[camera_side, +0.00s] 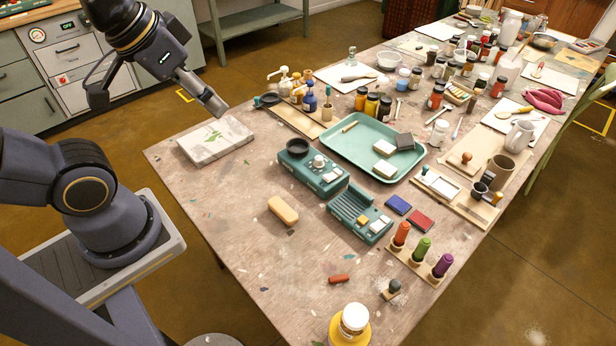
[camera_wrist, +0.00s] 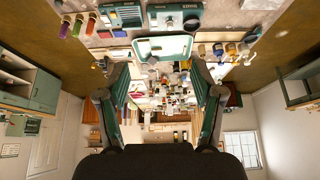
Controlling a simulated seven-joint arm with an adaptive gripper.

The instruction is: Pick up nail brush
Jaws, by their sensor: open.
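A tan, oval block with rounded ends (camera_side: 283,210), which looks like the nail brush, lies on the bare wooden table left of the teal devices in the side view. I cannot make it out in the wrist view. My gripper (camera_side: 211,101) is raised over the table's far left edge, above the patterned white slab and well apart from the brush. In the wrist view my gripper (camera_wrist: 160,88) has its two fingers spread wide with nothing between them.
Teal devices (camera_side: 313,172) and a teal tray (camera_side: 345,140) stand right of the brush. A patterned white slab (camera_side: 215,140) lies behind it. A yellow-based jar (camera_side: 352,322) and a small reddish bar (camera_side: 339,279) are nearer the front. The table around the brush is clear.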

